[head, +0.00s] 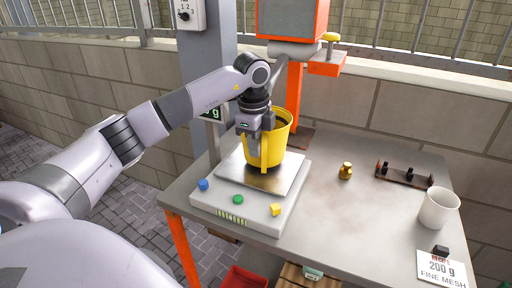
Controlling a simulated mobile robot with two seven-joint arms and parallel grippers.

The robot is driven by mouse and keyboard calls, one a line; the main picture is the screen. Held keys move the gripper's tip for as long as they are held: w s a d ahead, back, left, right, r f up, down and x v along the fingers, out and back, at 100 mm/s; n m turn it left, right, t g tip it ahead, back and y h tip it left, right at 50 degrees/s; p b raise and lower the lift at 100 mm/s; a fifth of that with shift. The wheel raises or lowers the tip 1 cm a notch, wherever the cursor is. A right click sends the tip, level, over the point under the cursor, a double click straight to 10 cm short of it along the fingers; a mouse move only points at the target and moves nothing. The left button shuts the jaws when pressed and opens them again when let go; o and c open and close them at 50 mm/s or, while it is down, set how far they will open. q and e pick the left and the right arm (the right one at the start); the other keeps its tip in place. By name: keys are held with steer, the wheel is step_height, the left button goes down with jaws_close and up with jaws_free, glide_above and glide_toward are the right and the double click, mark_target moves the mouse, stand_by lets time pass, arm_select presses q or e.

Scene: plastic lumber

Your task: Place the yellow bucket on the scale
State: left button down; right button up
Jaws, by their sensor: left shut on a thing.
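The yellow bucket (280,143) is upright at the scale (238,209), over its metal plate. It looks to be on the plate or just above it; I cannot tell whether its base touches. The scale has a display (212,113) on a post behind it, mostly covered by my arm. My left gripper (256,138) is shut on the yellow bucket at its near left wall and rim. The bucket holds something dark, only partly seen. My right gripper is not in view.
A brass weight (345,171), a rack with dark weights (405,175), a white cup (438,208) and a "200 g FINE MESH" card (441,268) stand on the grey table (350,220) at right. An orange machine (294,95) rises behind the bucket.

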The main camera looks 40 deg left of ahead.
arm_select(q)
steer(key=shift+w+f, duration=0.1)
steer(key=shift+f, duration=0.65)
steer(key=shift+f, duration=0.2)
steer(key=c, duration=1.3)
jaws_free()
steer(key=shift+o, duration=0.2)
steer(key=r, duration=0.8)
steer(key=s+r, duration=0.1)
steer(key=r, duration=0.3)
steer(key=shift+d+r, duration=0.1)
steer(key=shift+r, duration=0.1)
